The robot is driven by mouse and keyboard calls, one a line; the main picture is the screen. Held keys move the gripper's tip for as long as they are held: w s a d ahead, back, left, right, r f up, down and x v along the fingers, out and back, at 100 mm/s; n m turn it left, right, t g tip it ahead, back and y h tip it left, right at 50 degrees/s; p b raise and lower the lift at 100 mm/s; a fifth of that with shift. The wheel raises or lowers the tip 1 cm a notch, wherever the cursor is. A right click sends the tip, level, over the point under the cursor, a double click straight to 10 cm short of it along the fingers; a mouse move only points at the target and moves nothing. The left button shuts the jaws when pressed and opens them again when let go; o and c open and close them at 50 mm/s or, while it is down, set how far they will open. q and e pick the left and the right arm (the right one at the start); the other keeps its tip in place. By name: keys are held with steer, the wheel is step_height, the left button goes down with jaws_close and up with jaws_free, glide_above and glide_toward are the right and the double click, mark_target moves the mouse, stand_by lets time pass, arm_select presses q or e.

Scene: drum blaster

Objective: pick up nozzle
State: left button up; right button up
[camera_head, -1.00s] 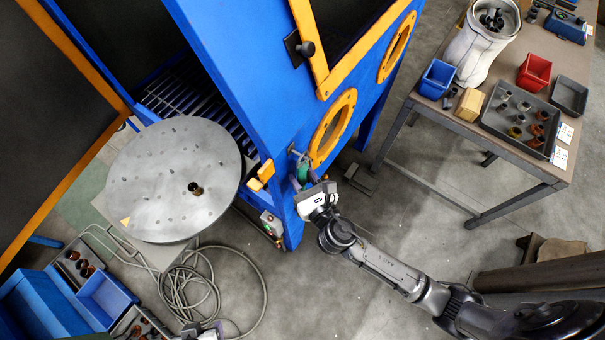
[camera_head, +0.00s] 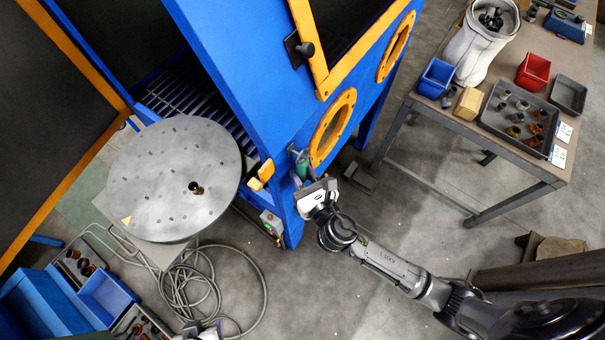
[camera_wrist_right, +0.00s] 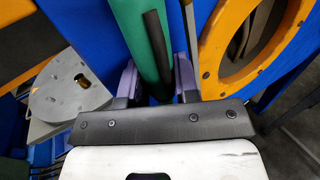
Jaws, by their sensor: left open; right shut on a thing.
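The green nozzle (camera_head: 302,169) is upright against the front of the blue blaster cabinet (camera_head: 225,60), beside the lower orange ring. In the right wrist view the green nozzle (camera_wrist_right: 142,35) runs between the purple fingers, with a dark tube along its right side. My right gripper (camera_head: 311,180) is shut on it; the fingertips are partly hidden by the wrist in the head view, and both fingers show in the wrist view (camera_wrist_right: 155,82). My left gripper (camera_head: 203,328) is open at the bottom edge of the head view, mostly cut off and away from the nozzle.
A round grey turntable (camera_head: 175,215) with a small brown part (camera_head: 196,188) stands left of the cabinet. A coiled hose (camera_head: 190,285) lies on the floor. A workbench (camera_head: 480,135) with bins and a parts tray is at the right.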

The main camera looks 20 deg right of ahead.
steer(key=s+d+b, duration=0.1)
steer(key=s+b, duration=0.2)
steer(key=s, duration=1.5)
steer(key=shift+d, duration=0.2)
